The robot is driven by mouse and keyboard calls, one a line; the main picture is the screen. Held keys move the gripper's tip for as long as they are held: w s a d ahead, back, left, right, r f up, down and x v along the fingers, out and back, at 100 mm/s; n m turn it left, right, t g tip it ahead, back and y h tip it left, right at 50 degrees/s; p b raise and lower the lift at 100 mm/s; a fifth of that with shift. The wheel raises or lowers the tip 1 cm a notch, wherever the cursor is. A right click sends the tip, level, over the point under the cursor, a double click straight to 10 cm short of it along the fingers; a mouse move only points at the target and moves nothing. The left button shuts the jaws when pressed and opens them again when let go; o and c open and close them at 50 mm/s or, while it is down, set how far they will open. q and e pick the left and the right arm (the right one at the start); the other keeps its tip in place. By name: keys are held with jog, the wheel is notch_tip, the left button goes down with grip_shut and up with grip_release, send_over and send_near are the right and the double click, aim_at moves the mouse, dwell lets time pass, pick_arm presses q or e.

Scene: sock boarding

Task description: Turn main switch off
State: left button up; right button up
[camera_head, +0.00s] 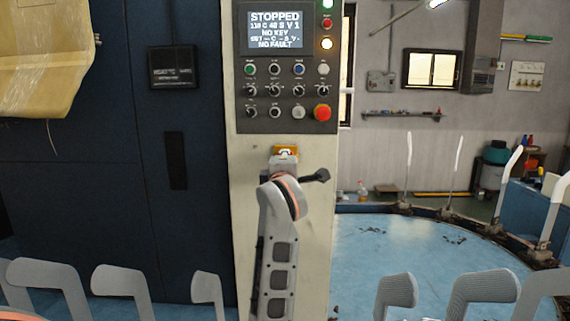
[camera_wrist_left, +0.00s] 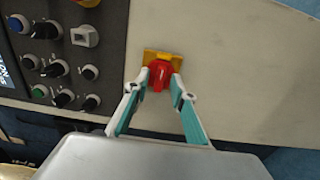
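The main switch is a red knob (camera_wrist_left: 159,76) on a yellow plate (camera_wrist_left: 150,55), set on the cream machine column. In the head view the yellow plate (camera_head: 285,149) shows below the control panel, and my left arm hides most of the switch. My left gripper (camera_wrist_left: 164,73) has one finger on each side of the red knob, and both fingertips appear to touch it. In the head view the left gripper (camera_head: 284,161) is seen from behind, up against the plate. The knob's turn position is hard to read. My right gripper is not in view.
The control panel (camera_head: 287,112) above the switch carries several knobs and a red mushroom button (camera_head: 322,113). Its screen (camera_head: 276,30) reads STOPPED, NO KEY, NO FAULT. Grey sock boards (camera_head: 125,285) stand along the front. The blue round table (camera_head: 400,245) lies right of the column.

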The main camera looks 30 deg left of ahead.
pick_arm(q)
grip_shut()
jog(key=shift+n, duration=0.4)
jog(key=n+b, duration=0.4)
jog(key=n, duration=1.3)
jog(key=shift+f+b, duration=0.2)
jog(key=shift+b, duration=0.1)
jog(key=shift+r+n, duration=0.1)
jog(key=shift+n, duration=0.2)
